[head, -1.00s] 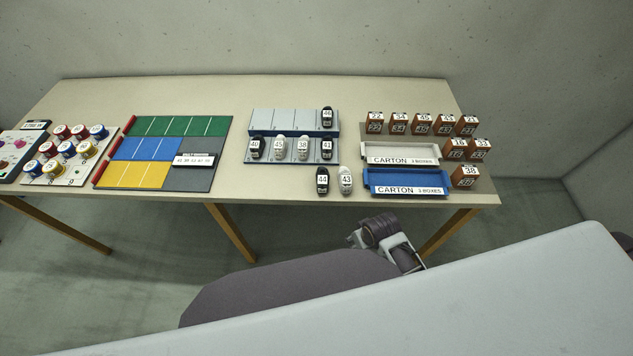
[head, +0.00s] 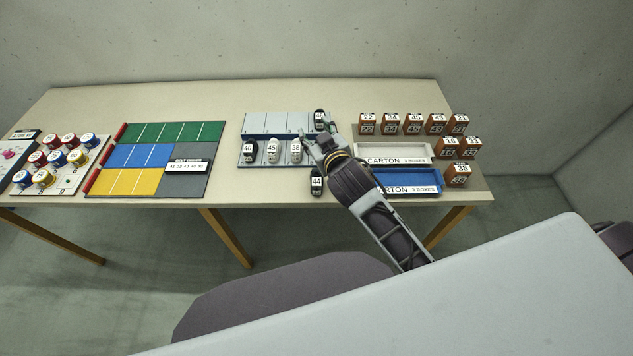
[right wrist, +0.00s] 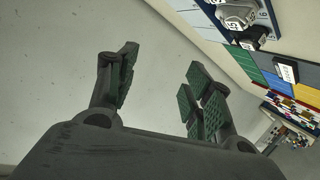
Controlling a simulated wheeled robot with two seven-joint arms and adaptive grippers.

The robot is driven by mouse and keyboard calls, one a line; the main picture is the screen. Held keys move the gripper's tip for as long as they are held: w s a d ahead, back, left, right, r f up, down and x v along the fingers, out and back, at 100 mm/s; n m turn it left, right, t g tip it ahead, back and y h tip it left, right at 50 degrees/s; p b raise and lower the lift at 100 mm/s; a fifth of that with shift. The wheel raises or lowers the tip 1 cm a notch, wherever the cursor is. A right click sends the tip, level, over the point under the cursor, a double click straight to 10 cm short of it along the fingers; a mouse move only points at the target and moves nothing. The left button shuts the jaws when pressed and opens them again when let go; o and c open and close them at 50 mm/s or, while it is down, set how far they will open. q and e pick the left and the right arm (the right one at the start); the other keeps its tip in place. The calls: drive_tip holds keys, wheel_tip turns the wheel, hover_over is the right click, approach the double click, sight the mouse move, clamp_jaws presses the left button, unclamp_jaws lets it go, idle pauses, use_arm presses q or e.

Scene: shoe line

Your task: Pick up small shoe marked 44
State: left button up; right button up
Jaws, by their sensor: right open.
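The small black shoe marked 44 (head: 316,183) stands on the table near its front edge in the head view, just in front of the two-level shoe rack. My right gripper (head: 317,140) is above the table at the rack's right end, beyond and above shoe 44, and not touching it. It is open and empty; its two green-padded fingers stand apart in the right wrist view (right wrist: 158,85). My right arm hides the white shoe marked 43 and the black shoe marked 41. My left gripper is not in view.
The rack (head: 246,163) holds shoes 40 (head: 250,151), 45 (head: 272,151), 38 (head: 296,150) and one black shoe on its upper level. White (head: 427,152) and blue (head: 430,177) carton trays and several brown boxes (head: 457,174) stand to the right. Coloured mats (head: 128,181) lie left.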

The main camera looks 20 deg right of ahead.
drive_tip(key=a+r+n+t+y, duration=0.4)
drive_tip(key=a+r+n+y, duration=0.8)
drive_tip(key=a+r, duration=0.5)
drive_tip(key=s+a+f+n+g+y, duration=0.3)
drive_tip(key=s+a+n+g+y, duration=0.65)
drive_tip(key=n+g, duration=0.7)
drive_tip(key=w+d+f+n+g+h, duration=0.1)
drive_tip(key=d+f+n+g+h, duration=0.1)
drive_tip(key=f+h, duration=0.45)
drive_tip(key=w+d+f+n+g+h, duration=0.1)
drive_tip(key=d+f+g+h, duration=0.15)
drive_tip(key=f+h, duration=0.35)
drive_tip(key=w+d+f+h, duration=0.2)
drive_tip(key=d+h, duration=0.1)
drive_tip(key=d, duration=0.4)
drive_tip(key=w+d+f+m+t+h, duration=0.1)
drive_tip(key=w+d+h, duration=0.1)
drive_tip(key=d, duration=0.5)
drive_tip(key=w+d+f+m+t+h, duration=0.1)
drive_tip(key=w+d+f+h, duration=0.1)
drive_tip(key=d, duration=0.5)
drive_tip(key=w+h, duration=0.1)
drive_tip(key=h, duration=0.1)
drive_tip(key=shift+d+f+h, duration=0.25)
drive_tip(key=shift+f+h, duration=0.05)
